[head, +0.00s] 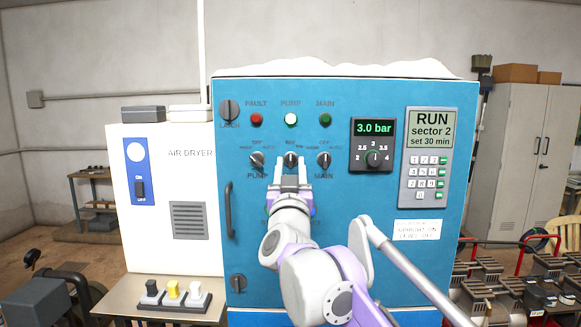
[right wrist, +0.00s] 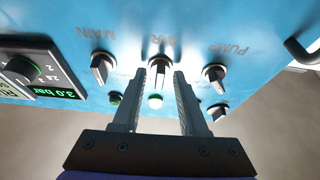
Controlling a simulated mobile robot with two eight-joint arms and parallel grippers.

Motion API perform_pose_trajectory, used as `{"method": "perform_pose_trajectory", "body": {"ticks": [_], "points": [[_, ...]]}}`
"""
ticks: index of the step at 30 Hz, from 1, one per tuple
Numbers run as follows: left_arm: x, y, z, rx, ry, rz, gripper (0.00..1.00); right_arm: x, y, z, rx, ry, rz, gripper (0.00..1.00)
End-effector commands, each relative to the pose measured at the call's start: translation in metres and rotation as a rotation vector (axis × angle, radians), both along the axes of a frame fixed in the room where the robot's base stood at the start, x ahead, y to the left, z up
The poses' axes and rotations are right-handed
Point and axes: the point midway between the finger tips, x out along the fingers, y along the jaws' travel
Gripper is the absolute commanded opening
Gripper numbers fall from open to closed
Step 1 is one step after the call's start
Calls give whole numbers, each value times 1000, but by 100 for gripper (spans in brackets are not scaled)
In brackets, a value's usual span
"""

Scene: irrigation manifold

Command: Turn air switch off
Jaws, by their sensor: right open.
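The air switch (head: 290,159) is the middle of three black rotary knobs on the blue cabinet front. The right wrist view shows this knob (right wrist: 159,72), labelled AIR, from close up and upside down, with its grip roughly upright. My right gripper (head: 291,174) is open in front of it. In the wrist view its two fingers (right wrist: 155,92) point at the panel, one on each side of the knob. I cannot tell whether they touch it. The lower part of the knob is hidden in the head view. My left gripper is not in view.
The pump knob (head: 257,160) and main knob (head: 323,160) flank the air switch closely. Above are a red lamp (head: 256,119), a bright white lamp (head: 291,119) and a green lamp (head: 325,119). A pressure dial (head: 374,158) and keypad panel (head: 424,158) are right; a door handle (head: 229,209) is left.

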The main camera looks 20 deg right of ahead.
Motion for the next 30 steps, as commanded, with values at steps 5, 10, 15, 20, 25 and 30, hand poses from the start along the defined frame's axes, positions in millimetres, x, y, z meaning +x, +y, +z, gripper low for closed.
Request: {"method": "perform_pose_trajectory", "body": {"ticks": [5, 10, 15, 20, 25, 30], "points": [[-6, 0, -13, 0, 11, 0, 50, -26, 8, -15, 1, 3, 3, 42], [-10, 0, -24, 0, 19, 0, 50, -58, 17, -29, 1, 3, 3, 42], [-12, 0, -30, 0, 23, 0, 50, -81, 23, -38, 1, 2, 2, 42], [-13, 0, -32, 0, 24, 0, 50, -91, 26, -41, 0, 2, 1, 42], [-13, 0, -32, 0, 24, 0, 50, -92, 26, -41, 0, 1, 0, 42], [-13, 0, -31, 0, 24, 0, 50, -92, 26, -42, -1, 3, 5, 42]]}}
